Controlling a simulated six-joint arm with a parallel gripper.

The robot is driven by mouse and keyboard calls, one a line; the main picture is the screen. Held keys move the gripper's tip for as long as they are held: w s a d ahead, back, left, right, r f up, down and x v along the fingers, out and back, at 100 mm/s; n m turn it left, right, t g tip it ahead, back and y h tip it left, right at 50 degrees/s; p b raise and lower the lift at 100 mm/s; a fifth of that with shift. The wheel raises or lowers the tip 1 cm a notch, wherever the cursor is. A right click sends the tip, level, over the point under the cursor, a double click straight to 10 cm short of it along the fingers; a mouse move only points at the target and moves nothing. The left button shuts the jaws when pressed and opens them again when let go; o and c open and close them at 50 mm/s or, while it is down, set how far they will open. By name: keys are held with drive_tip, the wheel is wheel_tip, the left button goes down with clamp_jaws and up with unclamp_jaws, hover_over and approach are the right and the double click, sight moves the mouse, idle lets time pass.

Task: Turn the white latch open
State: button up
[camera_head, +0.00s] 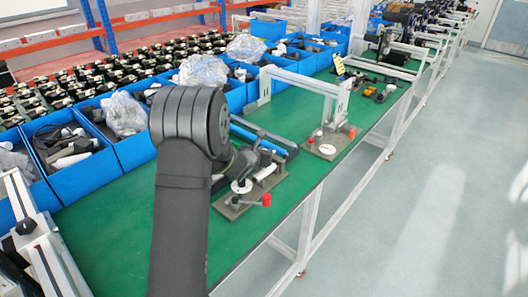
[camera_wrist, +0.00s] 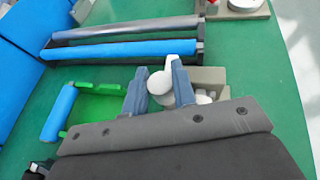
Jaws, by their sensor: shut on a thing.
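The white latch (camera_wrist: 160,82) shows in the wrist view as a rounded white knob with a short white arm, above a beige-grey base (camera_wrist: 208,76). My gripper (camera_wrist: 158,76) has its two blue-grey fingers on either side of the knob, shut on it. The gripper body hides the lower part of the base. In the head view, my dark arm reaches over the bench to a grey fixture plate (camera_head: 233,210) with white parts and a red knob (camera_head: 266,200). My arm and gripper hide part of that fixture, and the finger contact is not clear there.
A rack with a blue bar (camera_wrist: 125,50) and a grey bar lies behind the latch. A green holder with a blue roller (camera_wrist: 58,113) is at left. Another fixture with a white disc (camera_head: 327,149) stands farther back. Blue bins (camera_head: 132,147) line the green bench (camera_head: 110,240).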

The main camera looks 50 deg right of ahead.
drive_tip(key=shift+r, duration=0.15)
drive_tip(key=o, duration=1)
drive_tip(key=shift+a, duration=0.1)
drive_tip(key=v, duration=1.7)
drive_tip(key=shift+a, duration=0.1)
drive_tip(key=x, duration=1.7)
drive_tip(key=shift+d, duration=0.2)
